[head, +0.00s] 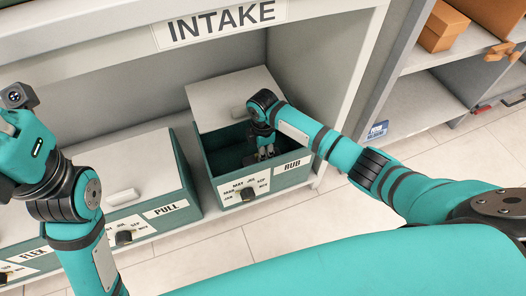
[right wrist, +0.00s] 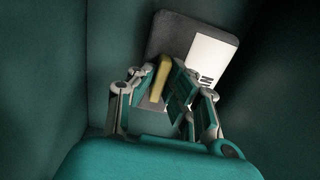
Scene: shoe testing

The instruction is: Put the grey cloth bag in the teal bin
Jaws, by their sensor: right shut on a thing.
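The grey cloth bag (right wrist: 178,32) shows in the right wrist view as a dark grey flat shape with a white label, low inside the teal bin. My right gripper (head: 265,153) reaches down into the open teal bin (head: 276,183) marked RUB. In the right wrist view its fingers (right wrist: 162,95) are shut on the bag, at a yellowish strip by its near edge. The fingers hide part of the bag. I cannot tell whether the bag touches the bin floor. My left gripper (head: 12,122) is at the far left, away from the bin; its jaw state is unclear.
The bin stands under the INTAKE sign (head: 222,22), its grey lid (head: 235,95) raised behind. Closed boxes marked PULL (head: 165,212) and FLEX (head: 30,262) stand left of it. A shelf with an orange box (head: 440,28) is at right. Tiled floor (head: 300,222) in front is clear.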

